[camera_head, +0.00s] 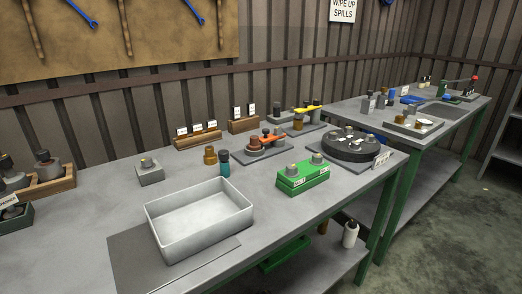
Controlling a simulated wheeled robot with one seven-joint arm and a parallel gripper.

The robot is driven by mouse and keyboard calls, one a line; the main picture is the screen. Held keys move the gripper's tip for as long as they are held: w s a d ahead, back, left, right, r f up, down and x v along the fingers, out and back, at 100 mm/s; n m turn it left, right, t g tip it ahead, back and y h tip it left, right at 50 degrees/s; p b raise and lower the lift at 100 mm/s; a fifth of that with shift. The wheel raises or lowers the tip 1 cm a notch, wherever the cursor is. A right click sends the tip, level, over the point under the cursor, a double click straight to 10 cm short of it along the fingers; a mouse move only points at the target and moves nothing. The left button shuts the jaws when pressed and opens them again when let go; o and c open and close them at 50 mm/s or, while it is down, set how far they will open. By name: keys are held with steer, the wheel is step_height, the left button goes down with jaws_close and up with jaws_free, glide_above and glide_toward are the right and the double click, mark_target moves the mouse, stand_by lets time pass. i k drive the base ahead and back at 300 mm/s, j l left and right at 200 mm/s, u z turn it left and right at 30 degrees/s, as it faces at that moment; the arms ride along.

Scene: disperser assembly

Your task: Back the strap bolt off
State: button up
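I cannot pick out the strap bolt for certain at this size. An orange piece (271,133) lies across a small assembly on a dark plate (276,148) at mid-bench. A yellow piece (304,111) lies over another assembly behind it. A round dark disc (351,145) with several small knobs sits on a plate to the right. A green block (303,179) with two grey knobs on top stands in front of the disc. My gripper is not in view.
A white open tray (199,217), looking empty, stands near the bench's front on a dark mat (126,262). A grey block (149,172), a brown bottle (210,155) and a teal bottle (224,164) stand behind it. Wooden racks (198,137) line the back. Bare bench (90,200) lies left.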

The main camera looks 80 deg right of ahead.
mark_target(277, 129)
steer(key=k+l, duration=0.2)
steer(key=l, duration=0.2)
steer(key=k+l+z, duration=0.1)
steer(key=k+l, duration=0.15)
steer(key=l, duration=0.2)
steer(key=k+l+z, duration=0.1)
steer(key=l, duration=0.35)
steer(key=k+l, duration=0.3)
steer(key=l, duration=0.15)
steer(key=k+l+z, duration=0.1)
steer(key=l, duration=0.35)
steer(key=k+l, duration=0.25)
steer(key=l, duration=0.2)
steer(key=k+l+z, duration=0.1)
steer(key=l, duration=0.35)
steer(key=k+l+z, duration=0.1)
steer(key=l, duration=0.4)
steer(key=k, duration=0.1)
